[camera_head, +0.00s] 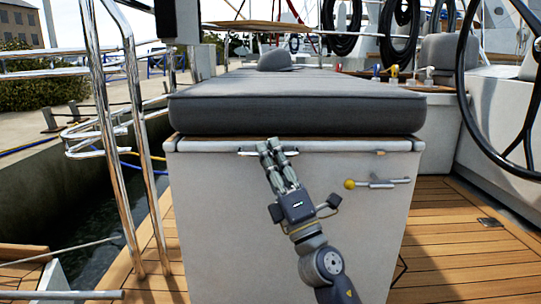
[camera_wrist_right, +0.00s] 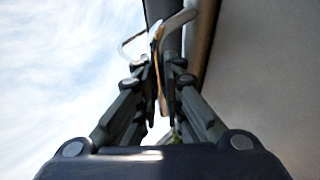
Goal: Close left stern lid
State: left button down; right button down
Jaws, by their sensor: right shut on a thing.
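A white box (camera_head: 200,220) with a thick grey cushion (camera_head: 300,112) on top stands in the middle of the head view. A thin wooden edge shows under the cushion. A metal handle (camera_head: 246,153) sits at the upper front of the box; its bent ends also show in the right wrist view (camera_wrist_right: 180,20). My right gripper (camera_head: 271,146) reaches up from below, its fingers shut on the handle and hiding part of it. The cushioned top looks level; I cannot tell whether it is the left stern lid. My left gripper is not in view.
A steering wheel (camera_head: 470,90) stands at the right. Steel railing tubes (camera_head: 128,150) rise at the left. Wooden deck (camera_head: 450,250) is clear right of the box.

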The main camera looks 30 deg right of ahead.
jog(key=shift+w+a+f, duration=0.15)
jog(key=shift+a+f, duration=0.1)
jog(key=shift+f, duration=0.4)
jog(key=c, duration=1.7)
grip_release()
jog(key=shift+d+f, duration=0.1)
jog(key=shift+d+r, duration=0.1)
jog(key=shift+r, duration=0.1)
jog(key=s, duration=0.8)
jog(key=s+f, duration=0.1)
jog(key=s, duration=0.4)
